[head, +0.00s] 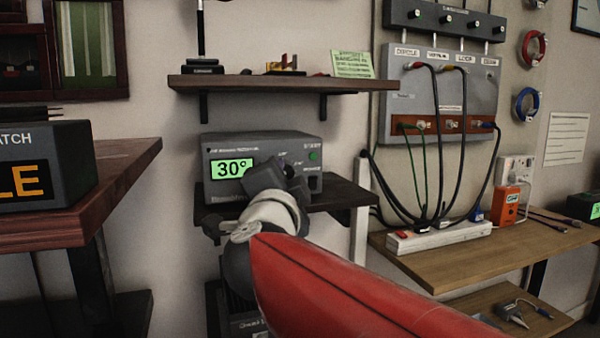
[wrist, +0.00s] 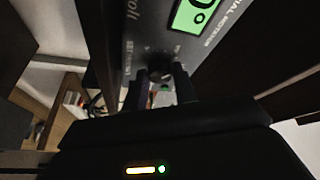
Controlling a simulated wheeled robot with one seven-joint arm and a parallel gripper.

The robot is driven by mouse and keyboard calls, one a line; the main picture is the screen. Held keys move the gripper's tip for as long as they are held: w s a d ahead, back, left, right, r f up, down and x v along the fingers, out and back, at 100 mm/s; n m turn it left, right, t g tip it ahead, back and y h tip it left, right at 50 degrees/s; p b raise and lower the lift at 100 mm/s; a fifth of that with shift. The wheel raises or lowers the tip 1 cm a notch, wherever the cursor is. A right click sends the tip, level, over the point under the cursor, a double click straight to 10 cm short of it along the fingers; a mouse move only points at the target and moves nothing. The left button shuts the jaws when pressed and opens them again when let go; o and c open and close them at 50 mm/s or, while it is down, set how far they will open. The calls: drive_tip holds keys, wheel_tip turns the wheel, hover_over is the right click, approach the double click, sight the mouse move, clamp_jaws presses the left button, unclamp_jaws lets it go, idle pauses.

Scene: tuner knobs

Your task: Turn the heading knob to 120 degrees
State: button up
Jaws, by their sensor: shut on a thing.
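The grey rotator control box (head: 222,145) stands on a dark shelf, and its green display (head: 232,169) reads 30°. The display shows only in part, turned, in the wrist view (wrist: 195,14). The dark heading knob (wrist: 157,72) sits on the box's front panel in the wrist view. In the head view my gripper (head: 297,183) is at the front of the box and hides the knob. In the wrist view my gripper (wrist: 160,88) has one finger on each side of the knob and is shut on it. The knob's pointer is not readable.
A green button (head: 313,156) is on the box's right side. A wooden shelf (head: 285,84) hangs above the box. A dark brown table (head: 120,160) with another display unit (head: 45,165) stands at left. A bench (head: 450,262) with cables and a power strip (head: 438,236) is at right.

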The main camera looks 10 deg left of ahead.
drive_tip(key=shift+m, duration=0.7)
drive_tip(key=shift+g, duration=0.3)
drive_tip(key=o, duration=1)
drive_tip(key=shift+c, duration=0.2)
drive_tip(key=shift+s, duration=0.1)
drive_tip(key=v, duration=0.7)
drive_tip(key=shift+s, duration=0.3)
